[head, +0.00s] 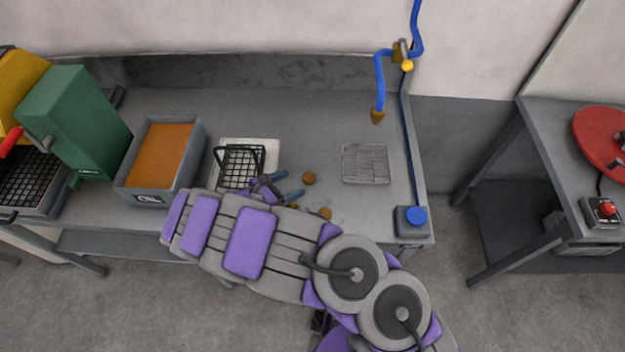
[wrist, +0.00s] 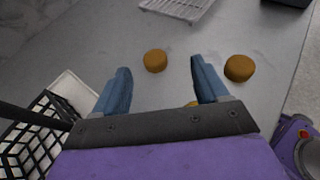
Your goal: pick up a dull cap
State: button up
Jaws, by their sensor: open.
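Two dull brown caps lie on the grey bench in the head view, one cap (head: 308,178) just right of my gripper and another cap (head: 325,213) nearer the front edge. The wrist view shows the same kind of caps: one cap (wrist: 155,61) beyond the gap between my fingers and one cap (wrist: 240,68) outside the right finger. A small yellowish-brown piece (wrist: 192,104) shows beside the base of the right finger, mostly hidden. My gripper (head: 289,186) is open with blue fingers, and nothing is held between them (wrist: 160,68).
A black wire basket (head: 240,167) stands on a white tray (head: 262,146), left of my gripper. An oil bin (head: 192,158) and green machine (head: 84,122) stand farther left. A wire rack (head: 366,164) lies to the right. A blue-button box (head: 411,221) sits at the front right corner.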

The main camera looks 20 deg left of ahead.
aim_at(307, 178)
jog(key=shift+w+d+f, duration=0.2)
jog(key=shift+w+f, duration=0.25)
jog(key=shift+w, duration=0.1)
jog(key=shift+w+d+f, duration=0.15)
jog(key=shift+w+f, duration=0.3)
jog(key=shift+w, duration=0.1)
jog(key=shift+w+a+f+b, duration=0.25)
jog(key=shift+a+f, duration=0.05)
jog(key=shift+a, duration=0.25)
jog(key=shift+w+a+f+b, duration=0.2)
jog(key=shift+a+f, duration=0.1)
jog(key=shift+a, duration=0.2)
jog(key=w+d, duration=0.1)
jog(key=w+d+f+b, duration=0.1)
jog(key=d, duration=0.1)
jog(key=w+d, duration=0.1)
jog(key=d, duration=0.1)
jog(key=shift+w+d+f+b, duration=0.2)
jog(key=shift+w+f+b, duration=0.05)
jog(key=shift+f+b, duration=0.05)
jog(key=shift+a+f, duration=0.1)
jog(key=shift+a, duration=0.4)
jog(key=shift+a+f, duration=0.15)
jog(key=shift+a, duration=0.3)
jog(key=shift+c, duration=1.2)
jog(key=shift+s+d, duration=0.1)
jog(key=shift+d, duration=0.35)
jog(key=c, duration=0.9)
